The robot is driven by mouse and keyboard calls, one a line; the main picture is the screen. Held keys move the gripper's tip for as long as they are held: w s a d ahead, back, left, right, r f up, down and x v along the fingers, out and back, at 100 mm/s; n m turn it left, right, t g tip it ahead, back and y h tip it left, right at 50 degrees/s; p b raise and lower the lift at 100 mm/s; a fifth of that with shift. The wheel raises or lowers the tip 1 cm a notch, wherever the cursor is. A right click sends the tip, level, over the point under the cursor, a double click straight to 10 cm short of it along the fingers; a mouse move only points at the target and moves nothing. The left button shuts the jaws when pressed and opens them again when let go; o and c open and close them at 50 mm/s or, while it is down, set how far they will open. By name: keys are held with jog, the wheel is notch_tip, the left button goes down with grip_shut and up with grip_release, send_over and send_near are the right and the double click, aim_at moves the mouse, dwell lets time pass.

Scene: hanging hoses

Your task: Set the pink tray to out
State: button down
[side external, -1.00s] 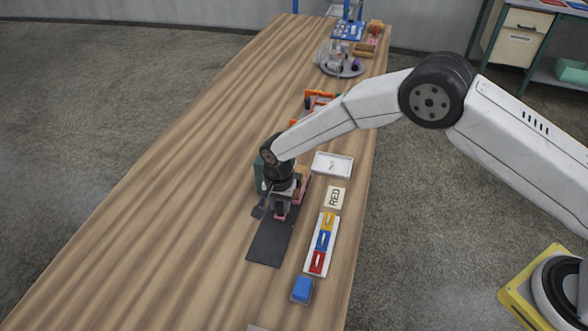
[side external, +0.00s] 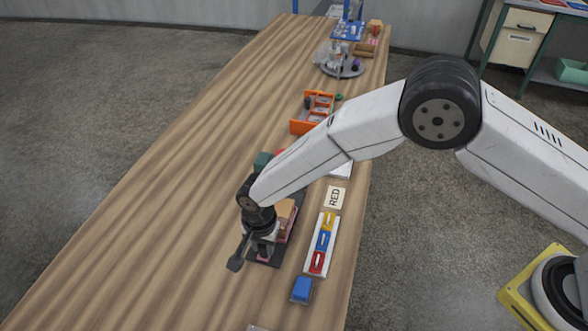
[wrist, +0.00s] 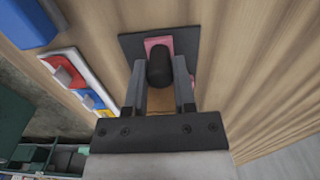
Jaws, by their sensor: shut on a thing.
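The pink tray (side external: 292,224) lies on a dark mat (side external: 251,258), mostly hidden behind my wrist in the side external view. A tan block (side external: 286,210) sits on it. In the wrist view a pink part of the tray (wrist: 153,43) shows over the dark mat (wrist: 188,42), with a black rounded handle (wrist: 159,70) in front of it. My gripper (side external: 262,252) is low at the near end of the mat. In the wrist view its two fingers stand on either side of the handle, shut on it.
Behind stand a dark green block (side external: 262,162) and an orange rack (side external: 312,112). The table's left side is clear.

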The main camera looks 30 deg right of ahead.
jog(key=shift+s+a+r, duration=0.1)
jog(key=shift+s+a, duration=0.05)
jog(key=shift+a, duration=0.1)
jog(key=c, duration=0.5)
grip_release()
jog(key=shift+c, duration=0.2)
jog(key=shift+o, duration=0.5)
jog(key=shift+r, duration=3.85)
jog(key=shift+d, duration=0.1)
